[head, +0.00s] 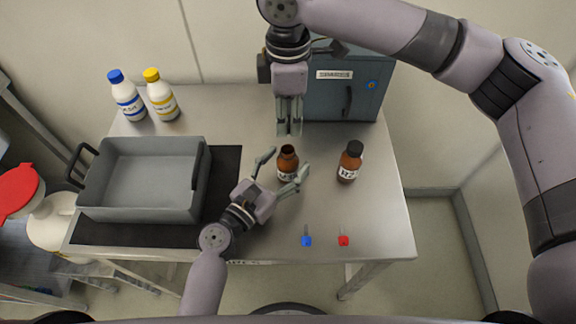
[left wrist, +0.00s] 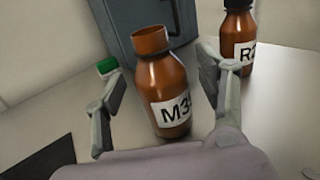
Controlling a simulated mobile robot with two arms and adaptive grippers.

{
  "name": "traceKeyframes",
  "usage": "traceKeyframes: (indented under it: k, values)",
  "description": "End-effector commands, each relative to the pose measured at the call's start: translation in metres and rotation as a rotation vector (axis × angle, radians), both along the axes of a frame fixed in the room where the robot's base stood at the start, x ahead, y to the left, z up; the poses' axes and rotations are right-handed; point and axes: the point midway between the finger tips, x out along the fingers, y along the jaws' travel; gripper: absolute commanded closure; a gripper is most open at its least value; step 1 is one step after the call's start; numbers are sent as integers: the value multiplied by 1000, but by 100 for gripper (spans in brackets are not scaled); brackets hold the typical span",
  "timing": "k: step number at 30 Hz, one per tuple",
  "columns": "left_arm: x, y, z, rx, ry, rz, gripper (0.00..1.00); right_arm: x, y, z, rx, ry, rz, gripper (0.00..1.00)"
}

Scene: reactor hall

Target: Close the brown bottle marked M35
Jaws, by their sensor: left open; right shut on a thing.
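The brown bottle marked M35 (head: 288,165) stands upright on the table with its mouth open and no cap on it. It also shows in the left wrist view (left wrist: 168,90), with only part of its label readable. My left gripper (head: 282,164) is open, one finger on each side of this bottle; in the left wrist view (left wrist: 165,88) the fingers look apart from it. My right gripper (head: 289,132) points down above and behind the bottle's mouth, its fingers close together. What it holds cannot be made out. The right gripper is outside the left wrist view.
A second brown bottle (head: 350,162) with a black cap stands to the right. A grey cabinet (head: 340,98) is behind. A grey tray (head: 143,205) and two white bottles are at left. Blue (head: 306,241) and red (head: 343,240) pieces lie in front. A green cap (left wrist: 107,66) shows beyond my left finger.

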Motion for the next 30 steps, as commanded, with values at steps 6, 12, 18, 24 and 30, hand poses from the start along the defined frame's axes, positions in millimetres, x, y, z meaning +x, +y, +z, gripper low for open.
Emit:
traceKeyframes:
  k: [6, 12, 18, 24, 30]
  values:
    - [8, -6, 0, 0, 0, 0, 34, 0, 0, 0, 0, 0, 0, 80]
    - [8, -6, 0, 0, 0, 0, 34, 0, 0, 0, 0, 0, 0, 80]
    - [8, -6, 0, 0, 0, 0, 45, 0, 0, 0, 0, 0, 0, 80]
    - [8, -6, 0, 0, 0, 0, 58, 0, 0, 0, 0, 0, 0, 80]
    - [8, -6, 0, 0, 0, 0, 72, 0, 0, 0, 0, 0, 0, 80]
